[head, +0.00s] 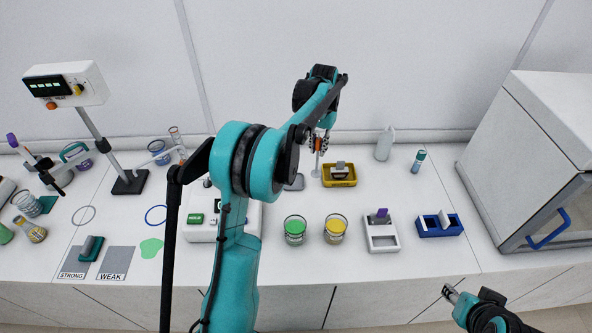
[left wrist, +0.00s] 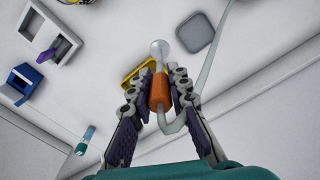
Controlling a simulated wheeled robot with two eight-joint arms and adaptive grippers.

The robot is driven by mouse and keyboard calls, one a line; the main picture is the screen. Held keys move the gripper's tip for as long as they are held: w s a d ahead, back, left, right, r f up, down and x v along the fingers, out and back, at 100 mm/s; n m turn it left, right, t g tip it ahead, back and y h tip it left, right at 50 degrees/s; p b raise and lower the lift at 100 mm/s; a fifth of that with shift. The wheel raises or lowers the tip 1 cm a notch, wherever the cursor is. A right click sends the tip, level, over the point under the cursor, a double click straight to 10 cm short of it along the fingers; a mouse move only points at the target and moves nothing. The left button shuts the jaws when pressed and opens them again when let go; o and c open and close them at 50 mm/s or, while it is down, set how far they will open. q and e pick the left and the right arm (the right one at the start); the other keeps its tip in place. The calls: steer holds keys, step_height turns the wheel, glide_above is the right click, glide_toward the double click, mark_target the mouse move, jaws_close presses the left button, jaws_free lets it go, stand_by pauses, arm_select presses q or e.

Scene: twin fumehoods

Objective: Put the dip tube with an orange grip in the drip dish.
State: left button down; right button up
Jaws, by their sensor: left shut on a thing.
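My left gripper (head: 318,143) is shut on the orange grip (left wrist: 160,92) of the dip tube, with a finger on each side. The clear tube end (head: 315,170) points down below the fingers, and a pale bent length curves off to the right in the left wrist view (left wrist: 213,65). The tube's height over the bench is unclear. My right gripper (head: 450,293) is at lower right, apart from everything.
A yellow tray (head: 339,183) with a grey thing stands just right of the tube. Green (head: 295,229) and yellow (head: 335,229) beakers, a white holder (head: 381,243) and a blue holder (head: 440,232) stand nearer. A white bottle (head: 384,144) stands behind. A hood (head: 540,150) bounds the right.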

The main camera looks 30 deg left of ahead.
arm_select(q)
steer(key=a+f+b, duration=0.1)
steer(key=a+f, duration=0.8)
steer(key=shift+a+f, duration=0.15)
steer(key=shift+f, duration=0.1)
steer(key=shift+s+f, duration=0.1)
steer(key=c, duration=1.4)
jaws_free()
steer(key=shift+f, duration=0.1)
steer(key=shift+c, duration=0.2)
